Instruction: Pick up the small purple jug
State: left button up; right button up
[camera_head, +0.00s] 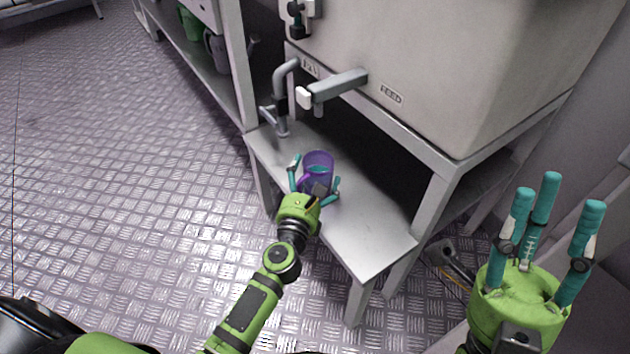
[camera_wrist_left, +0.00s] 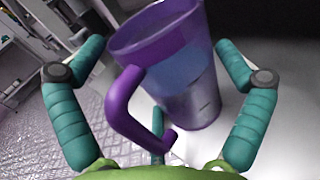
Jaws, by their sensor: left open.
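The small purple jug (camera_head: 318,165) stands upright on a low grey metal shelf (camera_head: 362,228) in the head view. It is translucent, with a solid purple handle on the side toward my left gripper. My left gripper (camera_head: 315,178) is open, with its teal fingers spread on either side of the jug. In the left wrist view the jug (camera_wrist_left: 172,65) fills the middle between the fingers, handle toward the palm, and the side fingers look apart from it. My right gripper (camera_head: 550,225) is open and empty at the right, with its fingers pointing up.
A large metal tank (camera_head: 440,60) with a grey spout (camera_head: 335,88) stands above and behind the jug. A grey tap (camera_head: 275,118) rises at the shelf's left end. A rack on the left holds a grey jug (camera_head: 216,50) and a green container (camera_head: 190,24). The shelf's front part is clear.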

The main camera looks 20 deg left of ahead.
pick_arm(q)
jog(key=shift+w, duration=0.3)
jog(key=c, duration=1.1)
jog(key=shift+r, duration=0.1)
jog(key=shift+c, duration=0.8)
jog(key=shift+r, duration=0.1)
